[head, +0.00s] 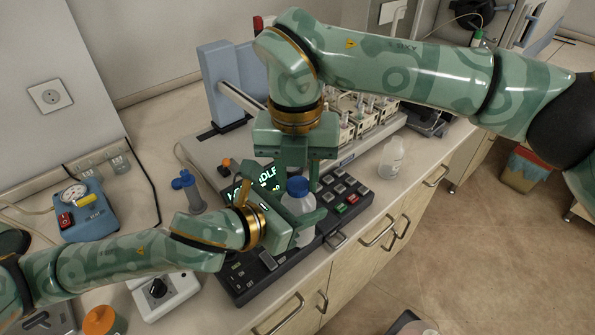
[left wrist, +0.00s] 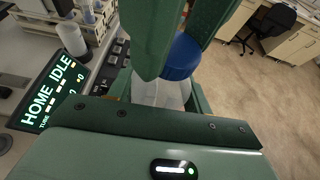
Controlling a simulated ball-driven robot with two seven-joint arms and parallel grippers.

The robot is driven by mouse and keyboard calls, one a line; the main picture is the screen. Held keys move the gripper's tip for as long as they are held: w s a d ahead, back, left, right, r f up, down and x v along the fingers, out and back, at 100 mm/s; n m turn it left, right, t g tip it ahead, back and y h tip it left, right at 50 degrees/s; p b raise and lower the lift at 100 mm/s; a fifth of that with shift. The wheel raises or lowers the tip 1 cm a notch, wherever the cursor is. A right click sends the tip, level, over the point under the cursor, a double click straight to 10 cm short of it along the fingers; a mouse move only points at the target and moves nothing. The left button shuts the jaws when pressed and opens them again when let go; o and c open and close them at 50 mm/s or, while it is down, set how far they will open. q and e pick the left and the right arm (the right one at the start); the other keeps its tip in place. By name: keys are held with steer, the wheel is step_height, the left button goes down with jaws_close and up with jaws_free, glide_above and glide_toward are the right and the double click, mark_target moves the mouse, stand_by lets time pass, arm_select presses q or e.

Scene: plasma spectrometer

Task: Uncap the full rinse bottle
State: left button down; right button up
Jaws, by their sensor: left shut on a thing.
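The rinse bottle (head: 298,208) is translucent white with a blue cap (head: 297,187), held upright over the keypad console. My left gripper (head: 300,222) is shut on its body; in the left wrist view the bottle (left wrist: 160,92) stands between its fingers, partly hidden. My right gripper (head: 298,168) points straight down from above, its fingers apart on either side of the blue cap. In the left wrist view the fingers flank the cap (left wrist: 182,56), the nearer one covering part of its left edge. I cannot tell whether they touch it.
The console (head: 240,285) lies under my grippers, with the spectrometer rack behind. A blue gauge box (head: 85,212) and an orange-lidded jar (head: 101,320) are at left. Open floor lies at right.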

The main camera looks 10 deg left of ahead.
steer(key=o, duration=1.1)
steer(key=shift+c, duration=0.2)
steer(key=shift+r, duration=2.25)
